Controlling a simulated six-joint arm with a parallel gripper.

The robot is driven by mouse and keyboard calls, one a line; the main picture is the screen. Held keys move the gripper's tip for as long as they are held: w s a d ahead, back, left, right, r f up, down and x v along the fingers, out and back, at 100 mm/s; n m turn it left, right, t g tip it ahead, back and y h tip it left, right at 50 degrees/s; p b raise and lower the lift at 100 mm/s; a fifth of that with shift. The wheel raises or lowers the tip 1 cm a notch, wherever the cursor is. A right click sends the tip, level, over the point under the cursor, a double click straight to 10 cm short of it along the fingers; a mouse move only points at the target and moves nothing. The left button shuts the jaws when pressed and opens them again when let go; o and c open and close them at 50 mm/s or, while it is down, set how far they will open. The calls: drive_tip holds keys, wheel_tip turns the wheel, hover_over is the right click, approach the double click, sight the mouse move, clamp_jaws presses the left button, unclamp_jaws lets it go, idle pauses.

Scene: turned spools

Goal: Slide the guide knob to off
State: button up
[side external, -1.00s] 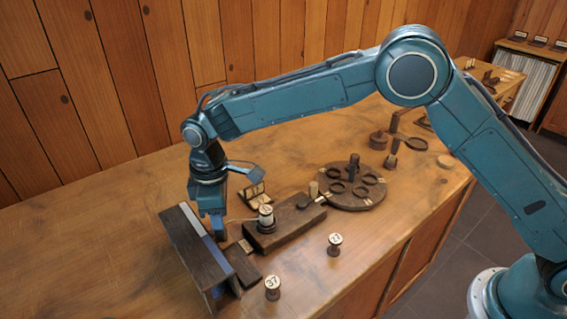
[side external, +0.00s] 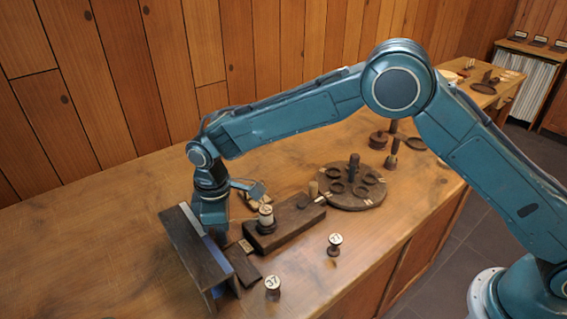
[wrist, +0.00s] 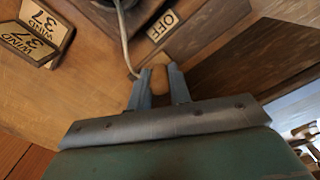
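My gripper (wrist: 160,76) points down beside the dark block with the OFF plate (wrist: 164,24). In the wrist view a small rounded tan piece, apparently the guide knob (wrist: 160,82), shows between its two blue-grey fingers. Whether the fingers press on it is not clear. The OFF plate lies just beyond the fingertips. In the side view my gripper (side external: 211,222) is low behind the dark upright panel (side external: 197,250), which hides the fingertips and the knob.
Spools marked 37 (side external: 272,285) and 21 (side external: 334,243) stand in front. A round dark tray (side external: 352,203) is farther back. WIND 37 plates (wrist: 40,22) lie upper left in the wrist view.

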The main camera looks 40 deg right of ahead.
drive_tip(key=shift+s, duration=0.2)
drive_tip(key=shift+c, duration=0.2)
drive_tip(key=shift+s, duration=1.5)
drive_tip(key=o, duration=0.7)
drive_tip(key=shift+o, duration=0.2)
wheel_tip(320, 180, up, 7)
idle(0.5)
